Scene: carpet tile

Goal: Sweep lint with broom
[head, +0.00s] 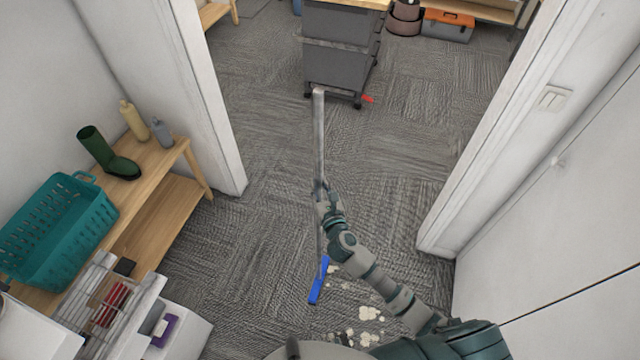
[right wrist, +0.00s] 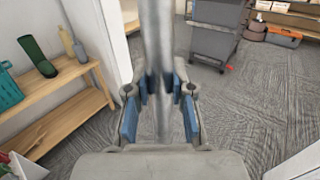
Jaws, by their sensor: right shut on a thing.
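My right gripper (head: 323,192) is shut on the grey handle of the broom (head: 319,135), about midway along it. The handle stands nearly upright in the head view, and its blue head (head: 318,283) is low, near the carpet. In the right wrist view the handle (right wrist: 158,50) passes between the blue-padded fingers (right wrist: 160,85). Pale lint (head: 365,325) lies in several small clumps on the grey carpet, to the right of and below the broom head. My right arm hides part of the floor there. My left gripper is not in view.
A wooden bench (head: 160,185) at the left holds a teal basket (head: 55,235), a green boot (head: 105,152) and bottles. White door frames stand on both sides of an opening. Beyond it are a grey drawer cabinet (head: 340,50) and an orange toolbox (head: 447,25). The carpet between is clear.

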